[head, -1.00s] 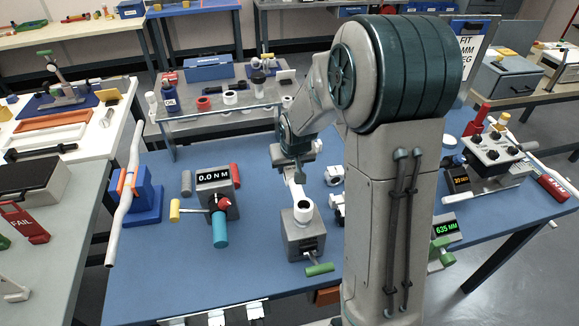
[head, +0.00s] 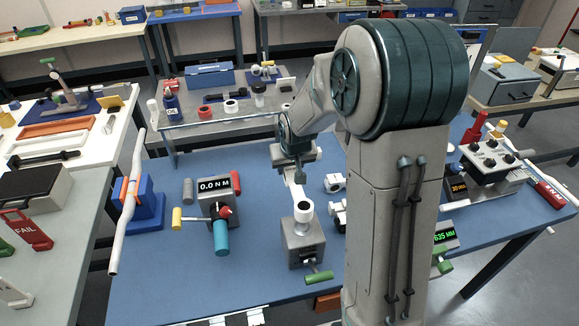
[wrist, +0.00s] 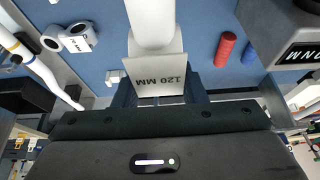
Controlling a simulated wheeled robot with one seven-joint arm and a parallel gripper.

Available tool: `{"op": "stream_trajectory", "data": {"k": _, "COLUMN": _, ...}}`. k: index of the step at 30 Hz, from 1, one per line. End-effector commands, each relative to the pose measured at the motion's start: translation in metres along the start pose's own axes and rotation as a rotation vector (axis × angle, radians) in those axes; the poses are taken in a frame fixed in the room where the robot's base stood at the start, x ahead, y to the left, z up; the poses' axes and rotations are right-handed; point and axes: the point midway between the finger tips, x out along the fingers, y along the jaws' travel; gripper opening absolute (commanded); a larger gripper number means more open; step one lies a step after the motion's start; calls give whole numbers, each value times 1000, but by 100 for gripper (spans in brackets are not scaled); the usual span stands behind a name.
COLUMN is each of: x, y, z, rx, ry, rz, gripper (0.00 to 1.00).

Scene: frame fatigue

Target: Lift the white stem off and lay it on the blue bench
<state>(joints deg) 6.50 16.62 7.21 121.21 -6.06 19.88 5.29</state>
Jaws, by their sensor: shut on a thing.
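The white stem (head: 299,191) stands in the head view above a grey block (head: 303,244) with a green handle, on the blue bench (head: 265,268). Its round end with a dark bore sits at the top of the block; I cannot tell whether it is clear of it. My gripper (head: 296,166) is shut on the stem's far end. In the wrist view, the white stem (wrist: 150,25) runs away from my gripper (wrist: 160,97), and a plate marked "120 MM" shows between the fingers. The part behind the fingers is hidden.
A blue stand (head: 150,207) with a white bar is at the bench's left. White clamps (head: 335,182) lie right of the stem. Bare bench lies in front of the gauge.

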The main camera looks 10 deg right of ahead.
Motion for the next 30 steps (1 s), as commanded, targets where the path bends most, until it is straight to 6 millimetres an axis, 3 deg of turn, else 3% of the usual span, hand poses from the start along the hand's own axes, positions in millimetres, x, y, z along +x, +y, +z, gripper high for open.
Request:
{"op": "stream_trajectory", "data": {"k": 7, "x": -6, "y": 0, "z": -3, "rx": 0, "ry": 1, "rz": 0, "gripper": 10}}
{"op": "stream_trajectory", "data": {"k": 20, "x": -36, "y": 0, "z": -15, "rx": 0, "ry": 1, "rz": 0, "gripper": 10}}
{"op": "stream_trajectory", "data": {"k": 30, "x": -36, "y": 0, "z": -14, "rx": 0, "ry": 0, "rz": 0, "gripper": 10}}
